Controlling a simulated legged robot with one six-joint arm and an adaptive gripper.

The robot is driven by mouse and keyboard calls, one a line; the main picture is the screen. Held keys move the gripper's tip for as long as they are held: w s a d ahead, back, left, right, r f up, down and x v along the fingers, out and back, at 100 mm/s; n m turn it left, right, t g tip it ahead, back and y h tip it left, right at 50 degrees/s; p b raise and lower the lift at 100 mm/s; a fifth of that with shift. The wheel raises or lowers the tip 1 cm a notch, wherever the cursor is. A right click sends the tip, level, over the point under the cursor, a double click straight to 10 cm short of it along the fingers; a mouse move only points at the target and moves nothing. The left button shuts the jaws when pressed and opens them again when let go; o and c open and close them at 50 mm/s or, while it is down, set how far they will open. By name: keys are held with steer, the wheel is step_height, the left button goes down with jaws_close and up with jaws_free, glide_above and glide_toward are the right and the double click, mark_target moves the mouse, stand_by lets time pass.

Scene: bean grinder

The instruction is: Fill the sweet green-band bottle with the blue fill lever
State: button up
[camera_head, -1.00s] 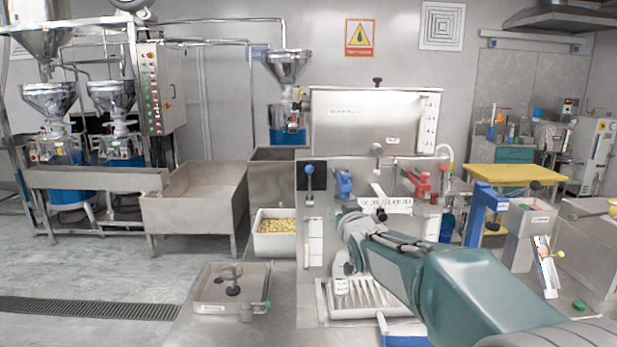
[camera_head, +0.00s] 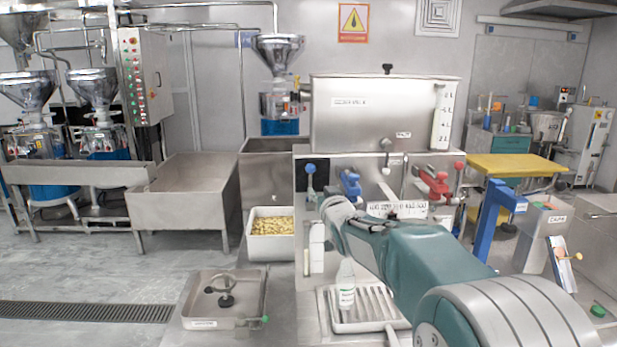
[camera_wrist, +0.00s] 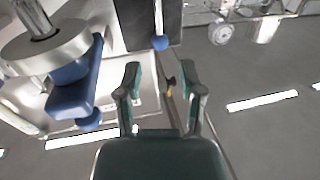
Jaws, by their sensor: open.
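A white bottle with a green band (camera_head: 346,287) stands upright at the left of the ribbed drip tray (camera_head: 372,320), below the dispenser panel. On the panel are a blue valve body (camera_head: 350,184) and, left of it, a lever with a blue ball knob (camera_head: 310,169). Both show in the wrist view: the blue body (camera_wrist: 75,90) at left, the blue ball (camera_wrist: 160,43) just beyond the fingertips. Which one is the fill lever I cannot tell for sure. My gripper (camera_wrist: 160,72) is open and empty between its fingers. In the head view my arm hides part of the panel.
A red valve (camera_head: 432,184) sits on the right of the panel, below a steel tank (camera_head: 380,115). A bin of beans (camera_head: 271,227) stands to the left. A shallow steel tray (camera_head: 222,300) is at front left. A blue post (camera_head: 490,220) stands at right.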

mark_target(311, 178)
steer(key=w, duration=0.3)
steer(key=w+a, duration=0.1)
steer(key=w, duration=0.2)
steer(key=w+a, duration=0.1)
steer(key=w, duration=0.3)
steer(key=shift+w, duration=0.1)
jaws_close()
